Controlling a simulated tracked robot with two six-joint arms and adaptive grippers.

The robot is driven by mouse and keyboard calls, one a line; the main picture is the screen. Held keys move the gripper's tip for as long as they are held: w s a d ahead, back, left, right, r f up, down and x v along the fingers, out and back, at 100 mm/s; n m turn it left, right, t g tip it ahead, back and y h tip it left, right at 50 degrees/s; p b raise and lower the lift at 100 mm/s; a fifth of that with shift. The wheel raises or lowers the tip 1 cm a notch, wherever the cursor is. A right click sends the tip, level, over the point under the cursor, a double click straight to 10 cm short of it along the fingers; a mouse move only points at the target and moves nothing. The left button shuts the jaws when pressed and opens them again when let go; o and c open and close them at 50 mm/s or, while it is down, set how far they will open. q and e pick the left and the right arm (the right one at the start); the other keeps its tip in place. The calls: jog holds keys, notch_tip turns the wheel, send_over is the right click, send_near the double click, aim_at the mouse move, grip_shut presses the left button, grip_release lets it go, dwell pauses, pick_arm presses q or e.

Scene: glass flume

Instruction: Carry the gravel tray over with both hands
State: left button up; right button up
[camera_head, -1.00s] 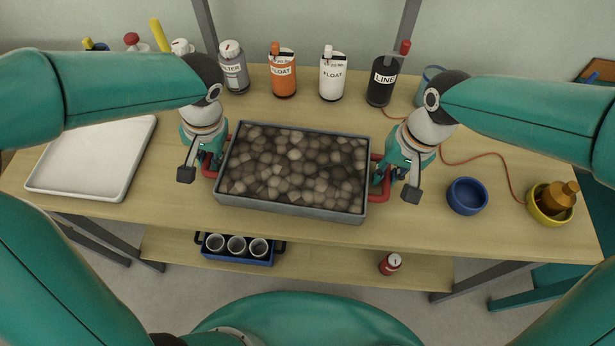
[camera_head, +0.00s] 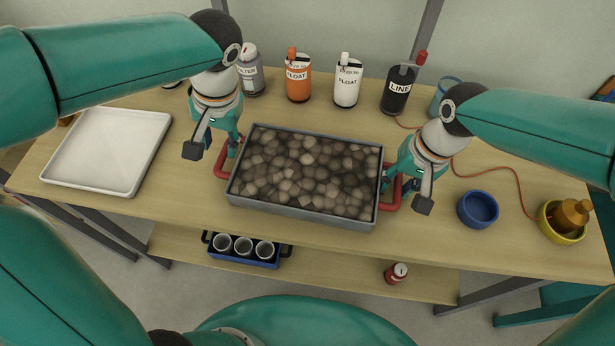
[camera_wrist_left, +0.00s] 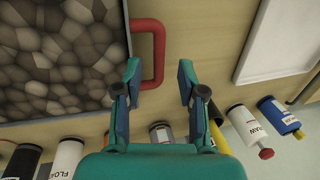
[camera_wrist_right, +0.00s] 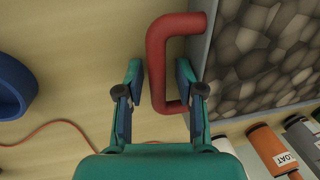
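The grey gravel tray (camera_head: 300,214), filled with brown stones, sits on the wooden table with a red handle at each end. My left gripper (camera_head: 222,143) is open and empty, at the far end of the left handle (camera_head: 221,168). In the left wrist view that handle (camera_wrist_left: 158,50) lies nearer the left finger, and the fingers (camera_wrist_left: 158,80) are spread wide. My right gripper (camera_head: 396,183) is open at the right handle (camera_head: 390,204). In the right wrist view the handle's bar (camera_wrist_right: 157,75) runs between the spread fingers (camera_wrist_right: 159,80); contact is unclear.
A white empty tray (camera_head: 107,150) lies at the left. Several bottles stand along the back, including an orange one (camera_head: 298,80) and a black one (camera_head: 397,95). A blue bowl (camera_head: 478,209) and a yellow bowl (camera_head: 556,232) stand at the right. A red cord (camera_head: 485,156) curves behind them.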

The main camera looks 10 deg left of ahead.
notch_tip(320, 180, up, 12)
jog(key=d, duration=0.2)
jog(key=shift+f, duration=0.15)
jog(key=shift+s+d, duration=0.1)
dwell(0.6)
